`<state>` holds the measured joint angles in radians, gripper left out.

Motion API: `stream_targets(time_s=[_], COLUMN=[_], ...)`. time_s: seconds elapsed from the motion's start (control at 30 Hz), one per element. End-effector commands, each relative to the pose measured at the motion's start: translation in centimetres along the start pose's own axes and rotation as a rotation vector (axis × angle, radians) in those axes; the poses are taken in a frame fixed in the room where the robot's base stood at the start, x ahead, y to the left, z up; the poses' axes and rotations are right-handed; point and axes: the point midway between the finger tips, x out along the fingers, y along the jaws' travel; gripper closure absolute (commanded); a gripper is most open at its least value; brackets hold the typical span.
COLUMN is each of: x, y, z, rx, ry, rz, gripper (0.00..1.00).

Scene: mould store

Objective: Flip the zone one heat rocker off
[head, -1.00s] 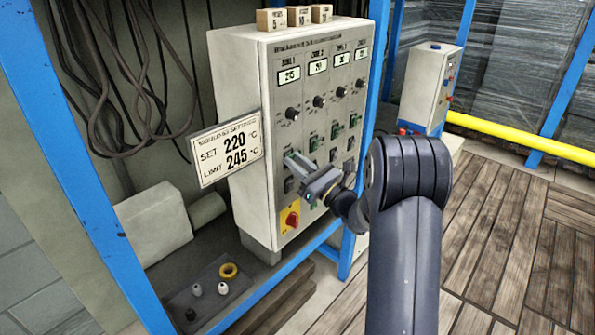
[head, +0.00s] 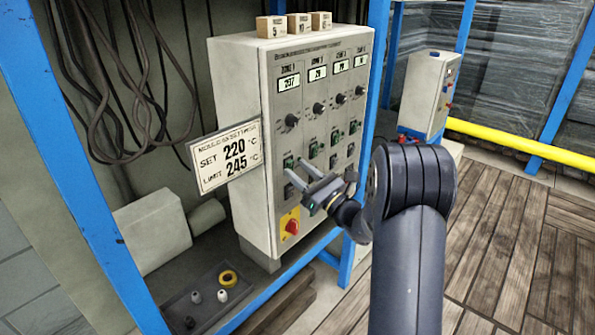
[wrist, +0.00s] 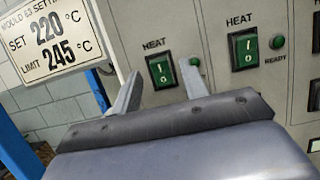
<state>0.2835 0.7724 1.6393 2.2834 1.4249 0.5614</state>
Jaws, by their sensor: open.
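The zone one heat rocker (head: 288,162) is a green-lit switch in the left column of the grey control cabinet (head: 238,85). In the wrist view this rocker (wrist: 162,70) shows between the finger ends, under a HEAT label, with a small green lamp at its right. My gripper (head: 295,167) is open and empty in front of the panel, just below the rocker in the head view. Its two fingers (wrist: 161,82) point at the panel on either side of the rocker. I cannot tell whether either finger touches the panel.
A second green heat rocker (wrist: 244,48) sits to the right. A settings sign (head: 224,157) juts out at the cabinet's left. Wooden blocks (head: 298,26) stand on top.

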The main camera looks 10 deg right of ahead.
Motion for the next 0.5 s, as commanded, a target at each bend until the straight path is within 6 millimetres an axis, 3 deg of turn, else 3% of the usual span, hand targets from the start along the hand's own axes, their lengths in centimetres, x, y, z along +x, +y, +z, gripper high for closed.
stream_targets(time_s=[0.3, 0.5], x=[-6.5, -9.1], y=[-0.1, -0.1], z=[-0.2, -0.1], rx=[0.001, 0.0], ry=[0.002, 0.0], rz=[-0.005, -0.003], gripper=[0.58, 0.58])
